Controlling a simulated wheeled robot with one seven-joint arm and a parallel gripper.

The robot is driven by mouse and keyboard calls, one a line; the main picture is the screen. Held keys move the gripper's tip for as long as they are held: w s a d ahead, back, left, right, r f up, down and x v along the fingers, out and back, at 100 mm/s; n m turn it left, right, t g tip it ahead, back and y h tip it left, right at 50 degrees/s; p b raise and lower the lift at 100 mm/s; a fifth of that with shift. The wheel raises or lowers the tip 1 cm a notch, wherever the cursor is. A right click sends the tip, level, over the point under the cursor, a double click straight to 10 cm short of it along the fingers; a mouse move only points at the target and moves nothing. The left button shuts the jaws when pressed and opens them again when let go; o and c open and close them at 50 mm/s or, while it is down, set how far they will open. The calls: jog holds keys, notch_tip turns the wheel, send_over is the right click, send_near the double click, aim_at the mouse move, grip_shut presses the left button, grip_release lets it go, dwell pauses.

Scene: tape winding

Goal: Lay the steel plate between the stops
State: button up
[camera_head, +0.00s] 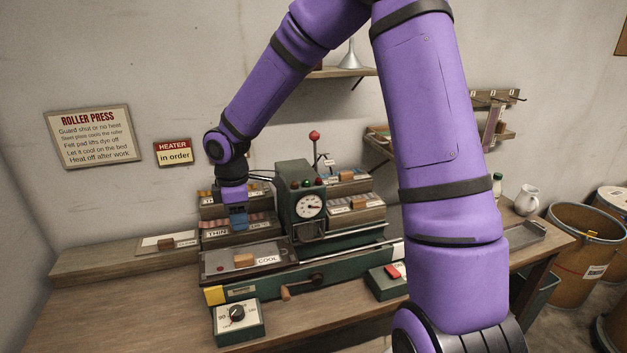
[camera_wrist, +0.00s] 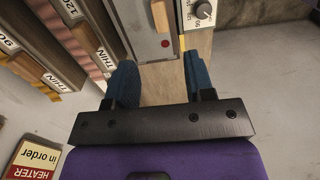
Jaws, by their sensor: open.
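A flat grey plate with a wooden block handle (camera_head: 243,261) lies on the press bed, beside a COOL label; I cannot tell for certain that it is the steel plate. The handle also shows at the top of the wrist view (camera_wrist: 160,14), beyond a red dot. A pale flat piece (camera_head: 152,240) with a wooden handle lies on the bench left of the press. I cannot make out the stops. My gripper (camera_head: 238,222) is open and empty, pointing down near the THIN racks; its blue fingers (camera_wrist: 160,64) stand apart in the wrist view.
The roller press (camera_head: 300,207) has a gauge, lamps and a red-knobbed lever. Stepped racks flank it. A dial box (camera_head: 238,320) and a red-switch box (camera_head: 388,281) stand in front. The bench (camera_head: 100,310) is clear at front left. My arm hides part of the right side.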

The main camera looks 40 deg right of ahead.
jog(key=s+d+r+m+t, duration=0.2)
jog(key=s+r+m, duration=0.5)
jog(key=s+r, duration=0.4)
jog(key=s+d+r+m+t, duration=0.3)
jog(key=s+r+m, duration=0.4)
jog(key=s, duration=1.1)
notch_tip(320, 180, up, 4)
jog(key=shift+d+f, duration=0.15)
jog(key=shift+d, duration=0.65)
